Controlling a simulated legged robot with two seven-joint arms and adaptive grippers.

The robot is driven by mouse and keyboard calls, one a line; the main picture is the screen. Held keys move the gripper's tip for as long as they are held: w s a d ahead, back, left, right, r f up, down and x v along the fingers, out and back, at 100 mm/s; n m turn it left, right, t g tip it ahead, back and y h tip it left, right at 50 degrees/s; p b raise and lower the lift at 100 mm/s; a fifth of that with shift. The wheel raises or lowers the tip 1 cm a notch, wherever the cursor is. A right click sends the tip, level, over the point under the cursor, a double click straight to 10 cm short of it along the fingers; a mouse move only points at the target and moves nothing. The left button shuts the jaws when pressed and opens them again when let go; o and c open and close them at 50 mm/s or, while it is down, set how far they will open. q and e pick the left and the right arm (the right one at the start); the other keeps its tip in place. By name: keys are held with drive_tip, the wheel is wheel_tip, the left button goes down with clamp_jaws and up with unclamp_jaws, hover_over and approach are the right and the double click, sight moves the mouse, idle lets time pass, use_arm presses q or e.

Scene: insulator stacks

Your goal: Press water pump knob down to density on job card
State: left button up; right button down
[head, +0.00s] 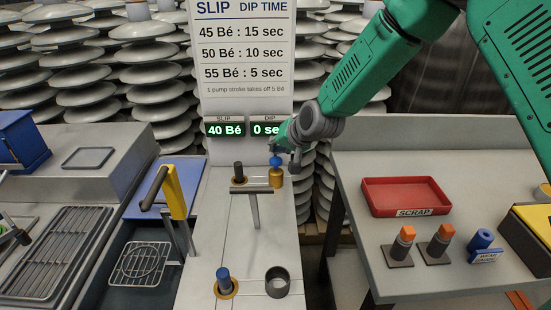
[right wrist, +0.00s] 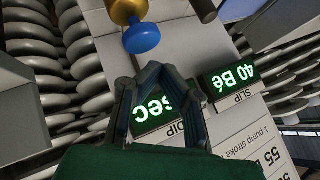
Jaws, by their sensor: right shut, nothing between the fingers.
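In the right wrist view, the blue knob (right wrist: 142,38) is just beyond my fingertips. My right gripper (head: 291,158) is shut and empty, close above and beside the knob; contact cannot be told. The slip display (head: 225,128) reads 40 Bé and the dip display (head: 268,128) reads 0 sec. The panel (head: 245,60) lists slip densities with dip times and says one pump stroke takes off 5 Bé. Dark and green parts at the left edge may be my left gripper (head: 14,234).
A dark-topped post (head: 239,172) and a T-shaped metal stand (head: 252,200) are beside the pump. A blue-topped peg (head: 224,282) and a dark ring (head: 278,282) are nearer. A red scrap tray (head: 406,196) is on the right table.

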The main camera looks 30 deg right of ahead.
sight(277, 159)
drive_tip(key=shift+r+p, duration=1.7)
drive_tip(key=shift+r, duration=0.6)
drive_tip(key=shift+f, duration=0.1)
